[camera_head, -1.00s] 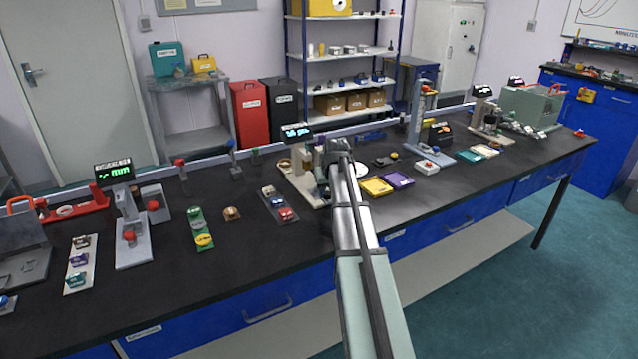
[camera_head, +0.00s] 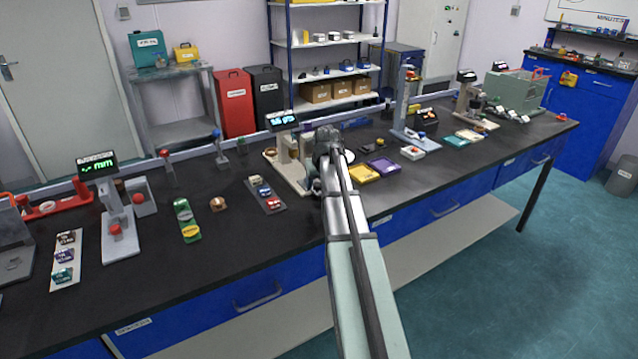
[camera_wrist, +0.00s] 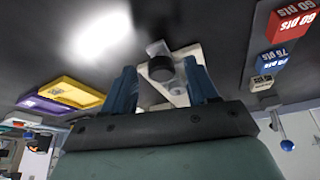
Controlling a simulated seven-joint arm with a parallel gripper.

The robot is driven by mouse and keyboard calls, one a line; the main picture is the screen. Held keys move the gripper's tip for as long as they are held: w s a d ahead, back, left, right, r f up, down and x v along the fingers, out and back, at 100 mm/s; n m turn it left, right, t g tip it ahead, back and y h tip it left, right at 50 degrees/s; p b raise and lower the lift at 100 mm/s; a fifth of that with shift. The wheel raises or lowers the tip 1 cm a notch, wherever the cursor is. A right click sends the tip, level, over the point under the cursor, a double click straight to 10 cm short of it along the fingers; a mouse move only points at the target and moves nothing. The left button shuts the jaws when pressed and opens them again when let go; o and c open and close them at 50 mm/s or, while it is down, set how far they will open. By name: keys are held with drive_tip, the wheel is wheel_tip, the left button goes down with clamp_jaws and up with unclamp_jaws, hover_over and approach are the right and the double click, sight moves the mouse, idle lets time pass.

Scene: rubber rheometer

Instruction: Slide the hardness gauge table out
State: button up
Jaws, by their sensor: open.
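The hardness gauge (camera_head: 284,150) is a cream stand with a lit display (camera_head: 283,120) in the middle of the bench. My gripper (camera_head: 326,142) is at its right side and hides part of it, including where its sliding table would show. In the wrist view, my gripper (camera_wrist: 162,86) has two blue fingers, spread apart. Beyond and between them shows the gauge's pale base (camera_wrist: 195,55), with a dark round part (camera_wrist: 161,68) and a clear grey piece on it. I cannot tell whether a finger touches the gauge.
A grey strip with labelled blocks (camera_head: 265,192) lies left of the gauge. Another stand with a display (camera_head: 114,210) is at the left. The bench front near the gauge is clear.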

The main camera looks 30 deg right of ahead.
drive_tip(key=v, duration=1.3)
drive_tip(key=shift+s+r, duration=0.2)
drive_tip(key=shift+r, duration=0.1)
drive_tip(key=s+a+f+m+g, duration=0.1)
drive_tip(key=s+a+f, duration=0.2)
drive_tip(key=s+f, duration=0.5)
drive_tip(key=s+a+f+m+g, duration=0.1)
drive_tip(key=s+a+f+m, duration=0.15)
drive_tip(key=s+f, duration=0.55)
drive_tip(key=s+a+f+n+g, duration=0.1)
drive_tip(key=s+a+f+g, duration=0.15)
drive_tip(key=f, duration=0.65)
drive_tip(key=s+a+f+n+g, duration=0.1)
drive_tip(key=s+a+f+n, duration=0.15)
drive_tip(key=f, duration=0.65)
drive_tip(key=s+a+f+n+g, duration=0.1)
drive_tip(key=s+a+f+g, duration=0.15)
drive_tip(key=s+f, duration=0.6)
drive_tip(key=s+a+f+n+g, duration=0.15)
drive_tip(key=s+a+f, duration=0.35)
drive_tip(key=f, duration=0.6)
drive_tip(key=s+a+f+g+y, duration=0.1)
drive_tip(key=s+a+f, duration=0.7)
drive_tip(key=s+a, duration=0.4)
drive_tip(key=shift+a+f, duration=0.2)
drive_tip(key=shift+f, duration=0.2)
drive_tip(key=shift+n+g, duration=0.25)
